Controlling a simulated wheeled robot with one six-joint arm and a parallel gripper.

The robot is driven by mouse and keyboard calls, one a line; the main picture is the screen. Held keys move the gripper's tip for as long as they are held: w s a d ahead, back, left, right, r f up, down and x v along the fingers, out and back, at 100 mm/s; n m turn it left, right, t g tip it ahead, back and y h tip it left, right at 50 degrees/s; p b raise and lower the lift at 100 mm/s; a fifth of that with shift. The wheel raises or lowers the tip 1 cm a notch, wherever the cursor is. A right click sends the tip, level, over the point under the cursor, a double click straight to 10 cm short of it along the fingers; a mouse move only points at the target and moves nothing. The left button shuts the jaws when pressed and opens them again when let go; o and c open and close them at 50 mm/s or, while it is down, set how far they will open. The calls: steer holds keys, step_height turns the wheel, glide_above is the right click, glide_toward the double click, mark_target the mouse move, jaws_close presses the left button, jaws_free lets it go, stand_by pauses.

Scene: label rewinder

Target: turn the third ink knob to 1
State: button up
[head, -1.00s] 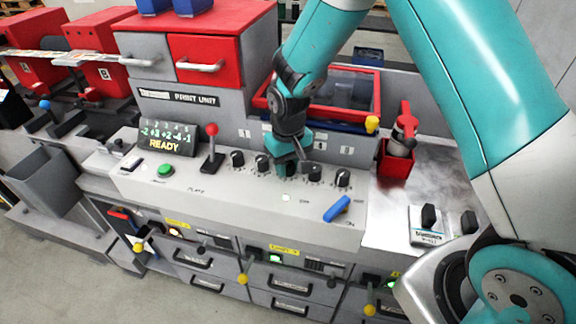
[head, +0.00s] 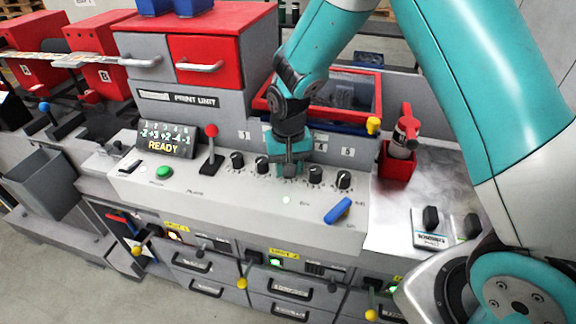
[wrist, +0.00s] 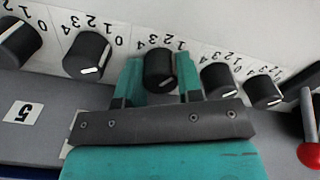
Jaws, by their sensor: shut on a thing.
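The ink knobs are a row of black round knobs on the grey sloping panel (head: 130,182). The third knob (wrist: 158,66) is the middle one in the wrist view, with a printed number scale around it. My gripper (wrist: 160,80) is shut on this knob, with one teal finger on each side. In the head view my gripper (head: 288,168) comes down from above and mostly hides the knob. The third knob's pointer is not clear to read. The second knob (head: 262,166) and fourth knob (head: 315,175) stand close on either side.
A red-balled lever (head: 211,145), a green button (head: 164,173) and a display (head: 167,139) reading READY lie left of the knobs. A blue switch handle (head: 338,210) is at the front right. A red holder (head: 397,165) stands behind right.

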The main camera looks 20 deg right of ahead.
steer(key=o, duration=0.9)
steer(key=shift+r, duration=0.15)
step_height(320, 180, up, 17)
steer(key=b, duration=0.4)
steer(key=shift+r, duration=0.1)
